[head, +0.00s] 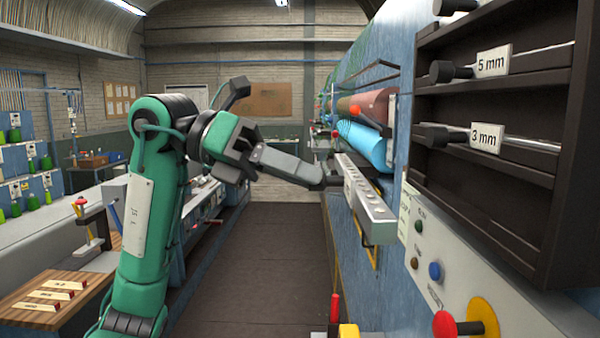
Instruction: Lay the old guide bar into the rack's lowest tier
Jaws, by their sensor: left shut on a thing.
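My left gripper (248,156), on the green arm, is shut on a grey bar with a dark end, which looks like the guide bar (290,167). The bar points right and slightly down over the aisle, its dark end near the grey fixture on the blue machine. The dark rack (584,130) is at the right, well apart from the bar. Its upper tiers hold dark-ended bars labelled 5 mm (491,61) and 3 mm (487,138). The lowest tier (470,208), below the 3 mm one, shows no bar. My right gripper is out of view.
A grey perforated fixture (368,205) juts from the blue machine between bar and rack. Below the rack is a panel with a blue button (435,271) and a red-knobbed lever (446,325). A wooden board (50,295) lies at lower left. The aisle floor (270,260) is clear.

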